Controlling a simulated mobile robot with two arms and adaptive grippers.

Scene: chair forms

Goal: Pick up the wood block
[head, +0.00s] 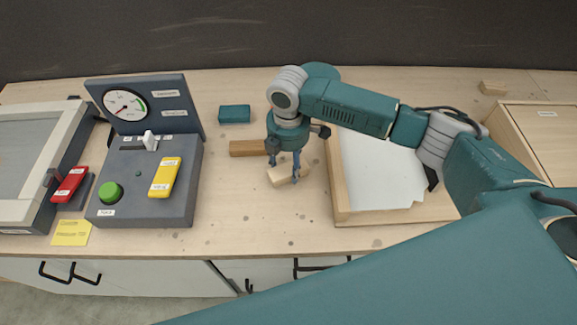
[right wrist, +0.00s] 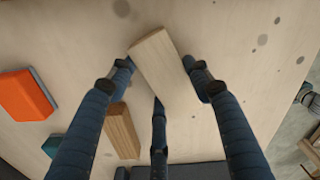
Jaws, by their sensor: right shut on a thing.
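A pale wood block (head: 282,178) is at the fingertips of my right gripper (head: 284,170), over the middle of the table. In the right wrist view the same pale wood block (right wrist: 158,58) lies slanted between the blue fingers of the right gripper (right wrist: 158,76), which is shut on it. I cannot tell whether the block touches the table or is just above it. A darker brown wood block (head: 247,148) lies just behind and left of the gripper; it also shows in the right wrist view (right wrist: 122,130). My left gripper is not in view.
A teal block (head: 234,114) lies farther back. A grey control box (head: 185,205) with a gauge stands left. A wooden tray (head: 343,205) with white paper is close on the right. An orange-topped block (right wrist: 25,95) shows in the wrist view. Table in front is clear.

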